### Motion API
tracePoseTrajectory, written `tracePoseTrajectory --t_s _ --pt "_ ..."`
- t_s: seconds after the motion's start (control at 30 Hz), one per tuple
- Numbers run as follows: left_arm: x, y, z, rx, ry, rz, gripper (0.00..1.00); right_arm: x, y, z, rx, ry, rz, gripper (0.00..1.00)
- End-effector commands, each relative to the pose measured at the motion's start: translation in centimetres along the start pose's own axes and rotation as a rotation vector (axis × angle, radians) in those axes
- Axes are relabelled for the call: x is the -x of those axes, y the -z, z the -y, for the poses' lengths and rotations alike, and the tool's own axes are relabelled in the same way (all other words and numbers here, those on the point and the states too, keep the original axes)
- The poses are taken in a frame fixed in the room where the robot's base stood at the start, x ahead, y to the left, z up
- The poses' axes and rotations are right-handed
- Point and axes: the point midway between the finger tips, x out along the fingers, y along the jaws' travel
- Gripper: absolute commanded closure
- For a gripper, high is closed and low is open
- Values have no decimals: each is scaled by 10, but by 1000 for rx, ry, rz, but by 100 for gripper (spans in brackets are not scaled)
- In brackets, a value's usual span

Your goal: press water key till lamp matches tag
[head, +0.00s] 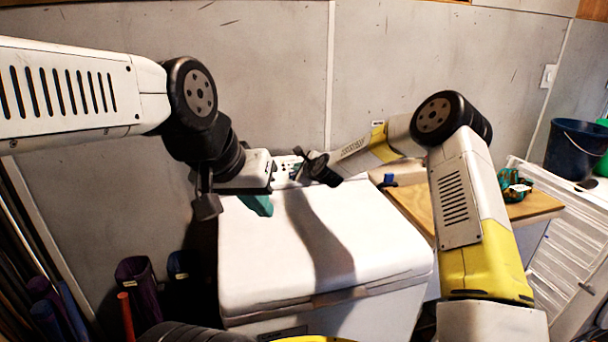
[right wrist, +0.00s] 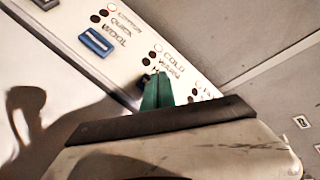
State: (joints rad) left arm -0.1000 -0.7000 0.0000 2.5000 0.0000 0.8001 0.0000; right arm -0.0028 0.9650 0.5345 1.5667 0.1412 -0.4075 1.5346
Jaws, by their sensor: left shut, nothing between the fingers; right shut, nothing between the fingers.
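The white washer (head: 330,235) stands in the middle of the head view, its lid closed. Its control panel (right wrist: 130,45) shows in the right wrist view, with a blue key (right wrist: 96,42) below the cotton, quick and wool labels. The cold lamp (right wrist: 158,47) looks pale with a reddish rim; the warm lamp beneath looks dark. My right gripper (right wrist: 158,90) is shut, its green fingertips at the panel just below the cold and warm labels. My left gripper (head: 262,208) is shut above the lid's back left. I cannot make out a tag.
A wooden-topped table (head: 530,206) with a teal and orange object (head: 513,186) stands right of the washer. A dark blue bucket (head: 575,148) is at the far right. Dark bins (head: 140,285) stand at the lower left. The wall is close behind the washer.

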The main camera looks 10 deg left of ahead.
Motion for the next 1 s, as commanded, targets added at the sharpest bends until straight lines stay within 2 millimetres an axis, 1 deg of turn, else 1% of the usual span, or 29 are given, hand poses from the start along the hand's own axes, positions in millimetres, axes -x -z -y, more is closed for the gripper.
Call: tracePoseTrajectory --t_s 0.57,1.0 --pt "0 0 0 0 0 0 100 0 0 0 0 0 0 100" --pt "0 0 0 0 0 0 100 -6 4 -4 0 1 0 100"
